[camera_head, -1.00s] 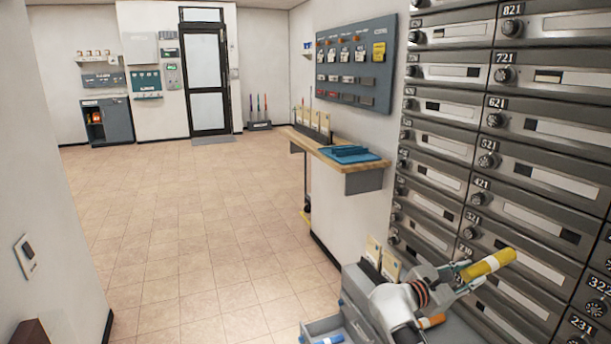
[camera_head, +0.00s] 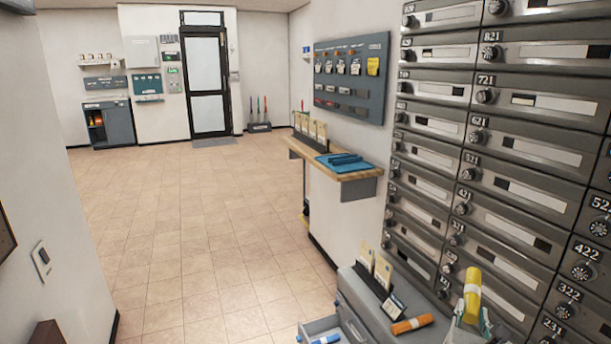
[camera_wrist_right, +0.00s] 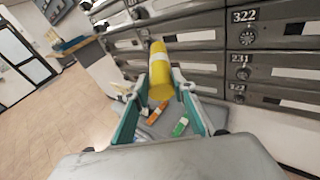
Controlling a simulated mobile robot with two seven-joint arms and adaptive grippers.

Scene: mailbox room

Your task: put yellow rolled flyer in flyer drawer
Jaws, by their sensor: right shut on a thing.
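The yellow rolled flyer (camera_head: 472,293) has a white band and is held nearly upright, in front of the mailbox wall, at the lower right of the head view. My right gripper (camera_head: 471,314) is shut on its lower part; most of the gripper is cut off by the bottom edge. In the right wrist view, the yellow flyer (camera_wrist_right: 160,68) stands between the two teal-sided fingers of the right gripper (camera_wrist_right: 161,86). A pulled-out drawer (camera_head: 317,326) of the low grey cabinet shows at the bottom, with a blue roll (camera_head: 326,339) in it. My left gripper is not in view.
An orange roll (camera_head: 412,324) and a card holder (camera_head: 376,277) are on the grey cabinet top (camera_head: 352,288). A green roll (camera_wrist_right: 180,127) shows there in the wrist view. A wooden shelf (camera_head: 350,175) juts from the wall behind. The floor at left is clear.

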